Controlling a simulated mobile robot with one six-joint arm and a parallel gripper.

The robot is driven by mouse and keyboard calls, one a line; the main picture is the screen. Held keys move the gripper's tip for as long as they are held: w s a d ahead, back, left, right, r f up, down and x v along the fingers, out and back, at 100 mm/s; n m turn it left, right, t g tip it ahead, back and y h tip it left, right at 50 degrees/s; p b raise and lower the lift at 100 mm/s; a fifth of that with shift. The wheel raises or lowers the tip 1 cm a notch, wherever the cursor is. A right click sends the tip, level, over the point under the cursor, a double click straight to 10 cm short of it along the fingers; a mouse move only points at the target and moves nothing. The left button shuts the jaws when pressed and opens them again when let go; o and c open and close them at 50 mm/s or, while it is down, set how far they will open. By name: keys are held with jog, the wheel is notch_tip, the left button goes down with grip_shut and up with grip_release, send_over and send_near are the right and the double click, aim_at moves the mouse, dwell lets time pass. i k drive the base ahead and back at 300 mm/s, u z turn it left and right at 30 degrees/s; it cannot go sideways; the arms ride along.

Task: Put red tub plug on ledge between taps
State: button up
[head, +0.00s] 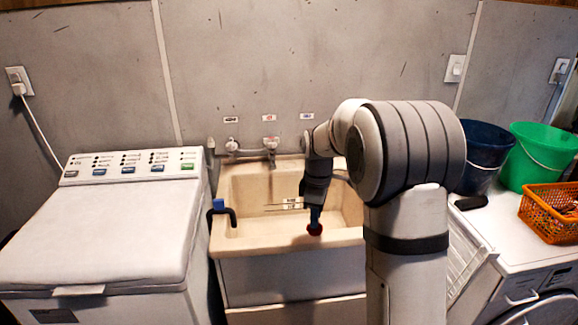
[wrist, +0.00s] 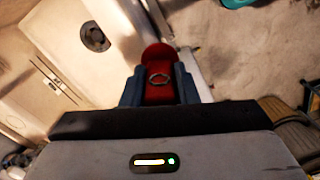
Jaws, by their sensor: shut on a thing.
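The red tub plug (head: 315,230) is held low over the front of the cream laundry tub (head: 232,244). In the wrist view the red plug (wrist: 157,88), with a small metal ring on top, sits between the blue fingers of my gripper (wrist: 159,84). In the head view my gripper (head: 315,214) points down and is shut on it. A tap (head: 270,146) with a spout stands at the tub's back, with another tap fitting (head: 232,148) to its left. My arm hides the right part of the tub's back, so I cannot see the whole ledge.
A blue-and-black hooked item (head: 222,211) sits on the tub's left rim. A white washing machine (head: 110,225) stands left. To the right are a dark blue bucket (head: 482,150), a green bucket (head: 540,155) and an orange basket (head: 550,212). The wall rises behind the tub.

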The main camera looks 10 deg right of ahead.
aim_at(290, 165)
jog(key=z, duration=0.05)
jog(key=i, duration=0.95)
jog(key=u, duration=0.05)
